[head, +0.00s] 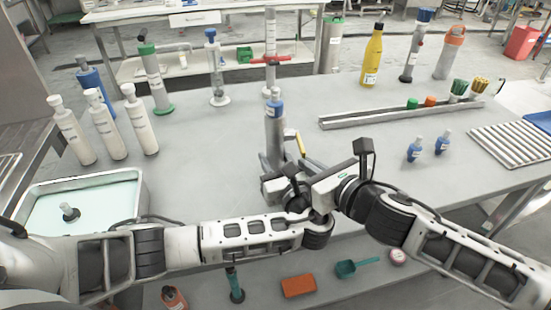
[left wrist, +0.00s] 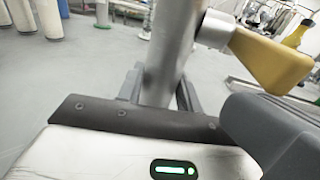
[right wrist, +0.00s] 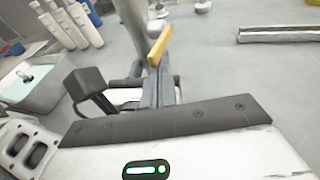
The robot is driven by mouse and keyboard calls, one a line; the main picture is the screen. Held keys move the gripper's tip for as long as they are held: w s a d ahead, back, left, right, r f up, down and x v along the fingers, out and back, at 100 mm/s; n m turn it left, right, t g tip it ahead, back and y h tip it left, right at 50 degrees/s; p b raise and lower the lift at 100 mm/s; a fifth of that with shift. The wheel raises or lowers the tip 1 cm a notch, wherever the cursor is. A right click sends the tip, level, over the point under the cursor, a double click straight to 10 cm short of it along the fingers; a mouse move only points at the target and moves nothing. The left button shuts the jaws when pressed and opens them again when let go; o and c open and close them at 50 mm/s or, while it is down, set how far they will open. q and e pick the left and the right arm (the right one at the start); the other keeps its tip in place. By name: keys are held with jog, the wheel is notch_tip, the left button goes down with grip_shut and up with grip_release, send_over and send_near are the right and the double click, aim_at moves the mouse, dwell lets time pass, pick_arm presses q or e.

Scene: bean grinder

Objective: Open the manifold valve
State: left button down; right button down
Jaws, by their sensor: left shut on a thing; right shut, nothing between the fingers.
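A yellow lever (head: 299,143) sticks out from the pipe's lower right side. My left gripper (head: 267,162) is shut on the pipe low down; its fingers lie on either side of the pipe (left wrist: 170,60) in the left wrist view. My right gripper (right wrist: 160,90) is shut and empty, with its fingertips close to the yellow lever (right wrist: 160,47). I cannot tell whether they touch it.
White cylinders (head: 105,125) and a tray of pale liquid (head: 85,178) are at the left. A metal rail (head: 375,118), two small blue bottles (head: 414,152) and a ribbed rack (head: 508,145) are at the right. The table between the pipe and the rail is clear.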

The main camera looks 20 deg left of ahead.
aim_at(304, 150)
jog(key=shift+r, duration=0.1)
jog(key=shift+r, duration=1.4)
jog(key=shift+w+a+r, duration=0.1)
jog(key=shift+w+r, duration=0.1)
jog(key=shift+r, duration=0.75)
